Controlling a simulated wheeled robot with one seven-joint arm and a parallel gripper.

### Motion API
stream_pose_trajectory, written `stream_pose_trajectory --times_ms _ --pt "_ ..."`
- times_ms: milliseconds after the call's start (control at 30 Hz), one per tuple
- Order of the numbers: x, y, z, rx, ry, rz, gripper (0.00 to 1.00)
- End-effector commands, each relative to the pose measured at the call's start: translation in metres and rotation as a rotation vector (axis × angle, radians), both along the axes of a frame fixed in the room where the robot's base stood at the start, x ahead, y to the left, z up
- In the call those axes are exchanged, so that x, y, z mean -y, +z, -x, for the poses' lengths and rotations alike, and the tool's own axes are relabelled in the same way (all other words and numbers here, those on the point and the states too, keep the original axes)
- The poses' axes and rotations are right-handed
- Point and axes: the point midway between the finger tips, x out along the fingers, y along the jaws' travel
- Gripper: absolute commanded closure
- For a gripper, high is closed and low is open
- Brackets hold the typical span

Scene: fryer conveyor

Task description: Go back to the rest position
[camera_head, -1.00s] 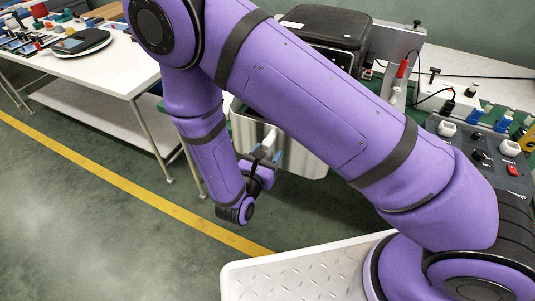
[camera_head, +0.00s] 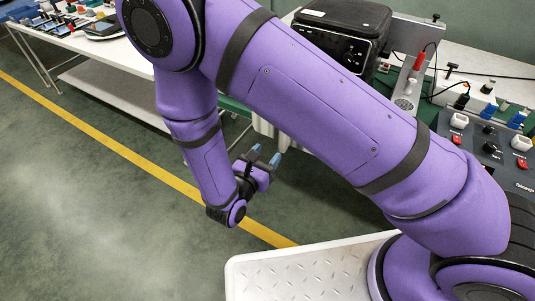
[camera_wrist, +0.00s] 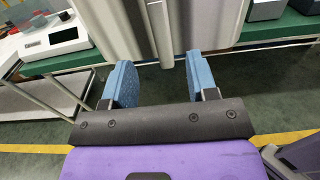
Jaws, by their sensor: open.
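My gripper (camera_head: 265,157) hangs low in front of the workbench in the head view, over the green floor. Its two blue fingertips stand apart with nothing between them. In the wrist view my gripper (camera_wrist: 160,82) is open and empty. Beyond the fingers is a grey metal bin (camera_wrist: 165,25), apart from them. In the head view the bin is mostly hidden behind my arm.
A black fryer (camera_head: 345,35) stands on the bench behind my arm. A control panel (camera_head: 490,150) with switches is at the right. A white table (camera_head: 95,40) with several items is at the left. The green floor (camera_head: 70,190) with a yellow line is clear.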

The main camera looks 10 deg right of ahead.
Motion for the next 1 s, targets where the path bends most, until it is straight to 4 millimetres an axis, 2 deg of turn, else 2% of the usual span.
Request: stream_pose_trajectory --times_ms 433,567,667,833,1000 --pt "0.000 0.000 0.000 0.001 -0.001 -0.001 0.47" --pt "0.006 0.010 -0.004 0.007 -0.036 -0.022 0.47" --pt "0.018 0.031 -0.009 0.021 -0.114 -0.070 0.47" --pt "0.052 0.078 -0.017 0.054 -0.308 -0.196 0.47" --pt "0.088 0.122 -0.015 0.091 -0.501 -0.336 0.47"
